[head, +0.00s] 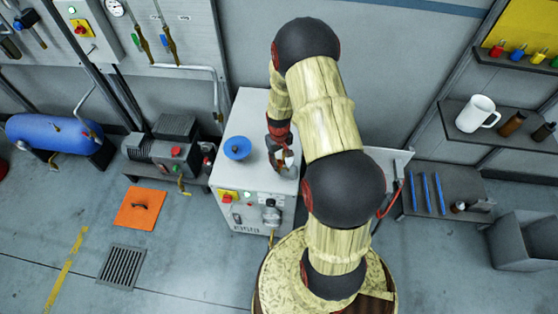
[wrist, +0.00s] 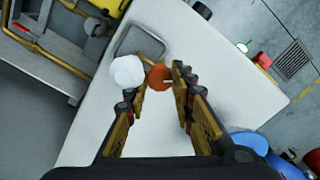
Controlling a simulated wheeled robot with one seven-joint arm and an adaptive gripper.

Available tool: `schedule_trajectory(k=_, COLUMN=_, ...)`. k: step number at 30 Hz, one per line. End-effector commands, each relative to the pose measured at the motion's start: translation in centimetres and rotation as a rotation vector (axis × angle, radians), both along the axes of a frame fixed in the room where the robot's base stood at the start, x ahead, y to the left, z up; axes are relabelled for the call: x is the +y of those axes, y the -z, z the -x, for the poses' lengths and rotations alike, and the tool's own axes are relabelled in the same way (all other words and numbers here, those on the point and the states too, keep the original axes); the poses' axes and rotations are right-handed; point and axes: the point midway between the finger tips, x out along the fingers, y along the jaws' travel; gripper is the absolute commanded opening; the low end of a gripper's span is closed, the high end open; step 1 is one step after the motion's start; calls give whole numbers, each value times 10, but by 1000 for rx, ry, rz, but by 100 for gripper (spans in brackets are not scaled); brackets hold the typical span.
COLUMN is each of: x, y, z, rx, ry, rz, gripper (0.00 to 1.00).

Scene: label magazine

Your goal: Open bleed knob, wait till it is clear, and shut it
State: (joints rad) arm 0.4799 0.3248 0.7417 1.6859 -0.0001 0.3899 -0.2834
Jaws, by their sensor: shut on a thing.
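In the wrist view a small orange-brown round knob (wrist: 159,76) with a pale mark sits between the fingertips of my gripper (wrist: 154,90), which is shut on it. A white rounded piece (wrist: 127,71) is right beside the knob, near the left fingertip. Both are over the pale top of a cabinet (wrist: 100,125), near a grey-rimmed rectangular outline. In the head view my gripper (head: 283,158) points down at the right part of the cabinet top (head: 252,112). My fingers and arm hide the knob there. Whether fluid runs clear cannot be seen.
A blue round piece (head: 237,148) stands on the cabinet top, left of my gripper. The cabinet front carries a yellow-and-red switch (head: 229,196) and a metal valve (head: 271,213). A pump unit (head: 168,150) stands to the left, shelves (head: 500,130) to the right.

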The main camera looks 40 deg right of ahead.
Motion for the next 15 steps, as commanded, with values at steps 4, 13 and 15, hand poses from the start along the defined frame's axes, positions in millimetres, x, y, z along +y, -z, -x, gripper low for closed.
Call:
schedule_trajectory(k=4, x=-1, y=-1, z=-1, rx=-3, ry=-124, rz=1, gripper=0)
schedule_trajectory(k=13, x=-1, y=-1, z=-2, rx=-3, ry=-310, rz=1, gripper=0)
schedule_trajectory(k=15, x=-1, y=-1, z=-2, rx=-3, ry=-338, rz=2, gripper=0)
